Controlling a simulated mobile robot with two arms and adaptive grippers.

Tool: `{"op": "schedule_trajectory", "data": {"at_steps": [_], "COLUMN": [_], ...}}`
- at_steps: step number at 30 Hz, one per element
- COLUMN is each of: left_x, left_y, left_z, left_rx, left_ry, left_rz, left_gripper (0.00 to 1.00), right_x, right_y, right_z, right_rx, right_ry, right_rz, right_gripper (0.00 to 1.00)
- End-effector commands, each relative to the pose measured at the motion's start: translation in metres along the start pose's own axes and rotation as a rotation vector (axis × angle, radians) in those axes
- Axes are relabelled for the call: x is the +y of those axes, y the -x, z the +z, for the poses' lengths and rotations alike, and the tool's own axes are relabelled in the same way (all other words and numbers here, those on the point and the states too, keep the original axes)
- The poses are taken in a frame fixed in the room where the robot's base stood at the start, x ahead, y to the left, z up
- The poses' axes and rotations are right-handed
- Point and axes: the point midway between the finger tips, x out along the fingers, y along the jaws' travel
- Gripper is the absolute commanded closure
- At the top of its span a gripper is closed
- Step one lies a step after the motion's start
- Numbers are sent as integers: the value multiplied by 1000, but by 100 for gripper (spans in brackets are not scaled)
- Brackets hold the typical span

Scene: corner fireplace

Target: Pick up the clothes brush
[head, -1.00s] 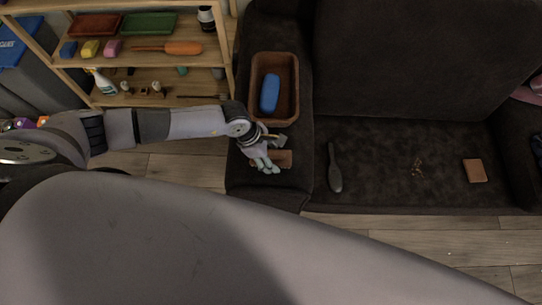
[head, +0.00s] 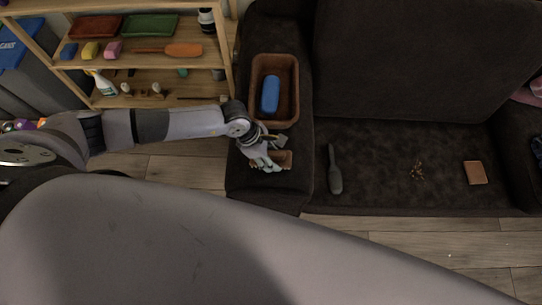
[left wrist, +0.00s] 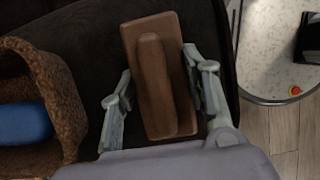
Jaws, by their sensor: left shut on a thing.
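The clothes brush is a brown wooden block with a raised, rounded grip along its middle. It lies on the dark sofa armrest and shows in the head view (head: 286,158) and, larger, in the left wrist view (left wrist: 183,100). My left gripper (head: 267,164) is over it, with a finger along each long side. Its fingers are shut on the brush, which still appears to be at the armrest surface. The gripper partly hides the brush in the head view. My right gripper is not in view.
A brown basket (head: 291,61) with a blue object (head: 270,95) stands behind the brush on the armrest. A dark paddle-shaped item (head: 335,175), crumbs (head: 417,171) and a tan square (head: 475,172) lie on the seat. A wooden shelf (head: 130,62) stands at the left.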

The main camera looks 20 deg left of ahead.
Motion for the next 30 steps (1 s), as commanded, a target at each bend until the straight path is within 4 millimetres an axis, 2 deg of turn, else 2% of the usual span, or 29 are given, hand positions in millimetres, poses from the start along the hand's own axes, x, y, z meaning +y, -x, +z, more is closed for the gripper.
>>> {"op": "schedule_trajectory", "data": {"at_steps": [5,12,18,24,30], "left_x": [1,1,1,0,0], "left_y": [27,93,140,169,178], "left_z": [12,39,59,71,74], "left_rx": [-4,-5,-4,-3,-2], "left_ry": [-4,-6,-4,-4,-2], "left_rz": [3,6,5,3,2], "left_gripper": [87,87,87,87,87], "right_x": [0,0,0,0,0], "right_y": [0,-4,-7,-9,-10], "right_z": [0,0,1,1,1], "right_rx": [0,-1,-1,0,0], "right_ry": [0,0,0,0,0], "right_rz": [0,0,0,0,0], "right_gripper": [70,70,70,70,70]}}
